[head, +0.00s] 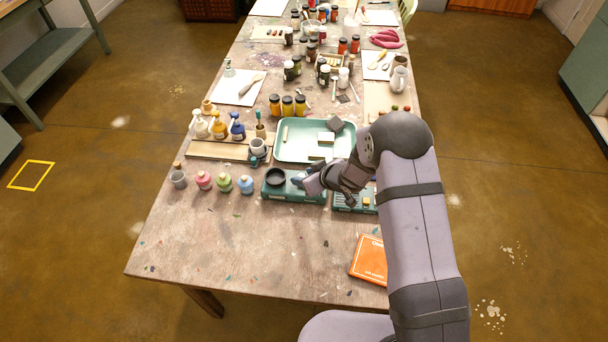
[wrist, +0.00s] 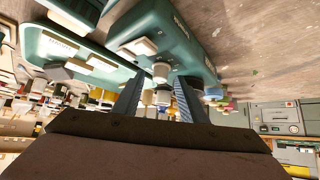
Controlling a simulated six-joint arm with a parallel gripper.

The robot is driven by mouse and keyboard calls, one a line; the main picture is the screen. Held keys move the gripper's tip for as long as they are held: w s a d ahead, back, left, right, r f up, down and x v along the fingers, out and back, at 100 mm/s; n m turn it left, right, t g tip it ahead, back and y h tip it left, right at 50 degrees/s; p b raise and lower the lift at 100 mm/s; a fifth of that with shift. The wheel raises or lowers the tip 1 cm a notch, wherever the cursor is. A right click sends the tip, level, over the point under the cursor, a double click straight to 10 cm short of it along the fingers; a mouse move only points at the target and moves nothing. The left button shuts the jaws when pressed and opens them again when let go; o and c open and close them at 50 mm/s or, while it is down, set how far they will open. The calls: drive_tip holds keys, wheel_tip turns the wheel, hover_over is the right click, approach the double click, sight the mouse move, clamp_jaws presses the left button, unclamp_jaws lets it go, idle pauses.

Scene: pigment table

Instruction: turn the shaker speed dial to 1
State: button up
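The shaker is a teal box (head: 287,195) with a black round holder (head: 276,178) on top, near the middle of the table. My gripper (head: 303,183) is over its right end in the head view and hides part of it. In the wrist view a teal housing (wrist: 185,45) carries a small pale knob (wrist: 161,72), which looks like the speed dial, and a pale flat piece (wrist: 139,47). My gripper's two fingers (wrist: 160,78) are apart, with the knob between their tips. I cannot tell whether they touch it. The dial's setting is not readable.
A second teal device (head: 345,203) stands close at right, partly behind my arm. A teal tray (head: 290,150) with blocks lies behind the shaker. Several small colored bottles (head: 224,183) stand at left. An orange box (head: 369,262) lies in front; the table's front left is clear.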

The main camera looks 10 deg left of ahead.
drive_tip(key=shift+w+a+f, duration=0.15)
drive_tip(key=shift+f, duration=0.1)
clamp_jaws()
